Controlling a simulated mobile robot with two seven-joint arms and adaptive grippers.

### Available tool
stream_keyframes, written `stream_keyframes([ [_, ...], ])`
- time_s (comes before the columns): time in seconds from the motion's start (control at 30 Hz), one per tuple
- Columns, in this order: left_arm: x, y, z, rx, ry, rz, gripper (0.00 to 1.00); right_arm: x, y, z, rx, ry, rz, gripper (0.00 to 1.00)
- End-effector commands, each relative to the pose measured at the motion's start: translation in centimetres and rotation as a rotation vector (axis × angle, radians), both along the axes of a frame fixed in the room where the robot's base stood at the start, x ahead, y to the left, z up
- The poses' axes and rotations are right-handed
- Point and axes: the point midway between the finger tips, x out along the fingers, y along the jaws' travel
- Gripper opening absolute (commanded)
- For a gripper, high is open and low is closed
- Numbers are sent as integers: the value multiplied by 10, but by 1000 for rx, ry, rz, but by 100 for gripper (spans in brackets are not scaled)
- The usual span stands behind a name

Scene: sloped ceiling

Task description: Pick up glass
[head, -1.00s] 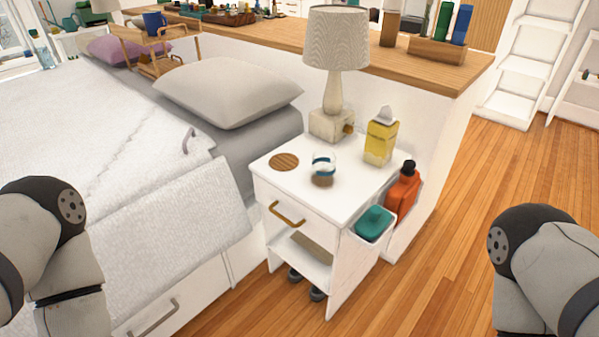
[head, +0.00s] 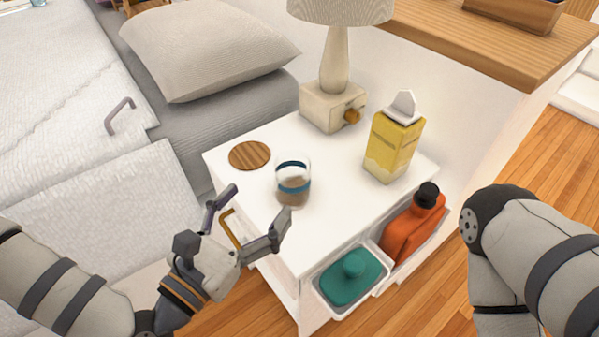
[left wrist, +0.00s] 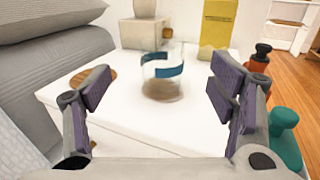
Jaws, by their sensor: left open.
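The glass (head: 293,182) is clear with a blue band and stands upright on the white nightstand (head: 335,215), near its front. In the left wrist view the glass (left wrist: 161,75) appears ahead, between the two fingers and apart from them. My left gripper (head: 254,203) is open and empty, in front of the glass at the nightstand's front edge. It also shows in the left wrist view (left wrist: 162,95) with its purple finger pads spread wide. My right gripper is out of view; only part of my right arm shows at the right.
A round wooden coaster (head: 250,155) lies left of the glass. A lamp (head: 334,95) and yellow carton (head: 393,145) stand behind. A side bin holds a teal object (head: 352,276) and an orange bottle (head: 412,225). The bed (head: 90,150) is at left.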

Motion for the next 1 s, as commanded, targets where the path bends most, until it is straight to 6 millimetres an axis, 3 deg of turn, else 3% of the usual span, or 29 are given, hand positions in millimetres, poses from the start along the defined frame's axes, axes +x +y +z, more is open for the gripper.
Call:
stream_keyframes([
  [0.2,40,-26,3,0,-6,-2,77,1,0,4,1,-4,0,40],
  [0.6,92,-61,1,1,-2,-2,77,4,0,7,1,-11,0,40],
  [0.87,97,-64,0,1,0,-2,77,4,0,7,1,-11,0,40],
  [1.0,96,-64,0,1,0,-2,45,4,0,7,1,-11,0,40],
])
